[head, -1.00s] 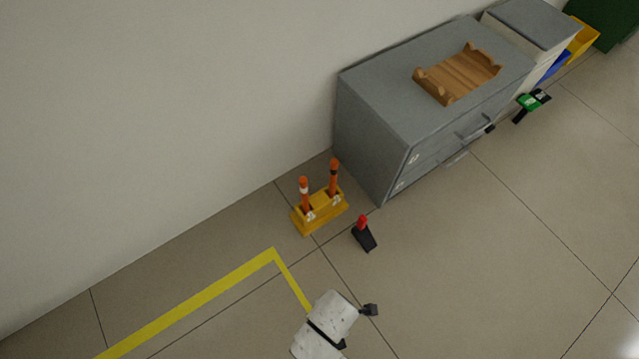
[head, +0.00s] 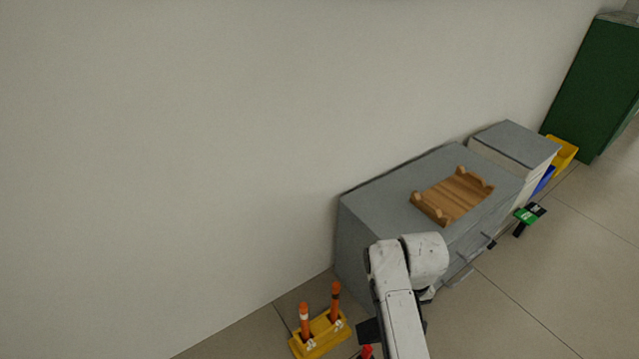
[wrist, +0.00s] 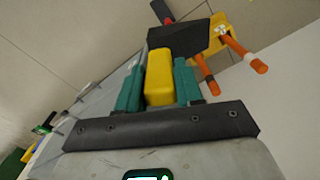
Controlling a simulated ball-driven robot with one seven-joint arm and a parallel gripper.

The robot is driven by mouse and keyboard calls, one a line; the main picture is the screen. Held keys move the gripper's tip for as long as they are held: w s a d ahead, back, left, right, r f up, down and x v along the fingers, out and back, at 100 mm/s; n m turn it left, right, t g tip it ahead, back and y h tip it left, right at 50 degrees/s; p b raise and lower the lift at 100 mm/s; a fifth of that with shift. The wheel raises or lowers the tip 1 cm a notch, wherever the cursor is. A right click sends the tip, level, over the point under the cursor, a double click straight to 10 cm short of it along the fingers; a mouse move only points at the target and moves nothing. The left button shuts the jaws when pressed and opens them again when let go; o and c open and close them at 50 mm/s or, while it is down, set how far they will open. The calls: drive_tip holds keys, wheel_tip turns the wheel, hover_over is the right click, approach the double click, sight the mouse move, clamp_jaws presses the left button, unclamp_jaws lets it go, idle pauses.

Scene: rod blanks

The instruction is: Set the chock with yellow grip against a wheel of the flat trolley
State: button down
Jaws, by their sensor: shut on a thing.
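In the wrist view my gripper (wrist: 159,66) has its teal fingers shut on the yellow grip of a chock (wrist: 159,80). The chock's dark body (wrist: 182,38) sticks out beyond the fingertips. In the head view my arm hides most of the gripper; a dark piece beside the arm (head: 368,331) looks like part of the held chock. A second chock with a red grip (head: 367,351) is on the floor at the bottom edge, mostly hidden or cut off. No flat trolley shows in either view.
A yellow block with orange rods (head: 321,333) stands by the wall. A grey cabinet (head: 357,225) with a wooden cradle (head: 453,196) on top is behind my arm. A green-and-black item (head: 529,214) lies farther right. Floor (head: 570,270) on the right is clear.

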drive_tip(key=s+r+p, duration=0.3)
drive_tip(key=r+p, duration=1)
drive_tip(key=s+d+r+m+p, duration=0.1)
drive_tip(key=s+r+p, duration=0.3)
drive_tip(key=r+p, duration=0.8)
drive_tip(key=shift+s+d+r+m+p, duration=0.3)
drive_tip(key=shift+r+p, duration=0.1)
drive_tip(key=shift+p, duration=0.75)
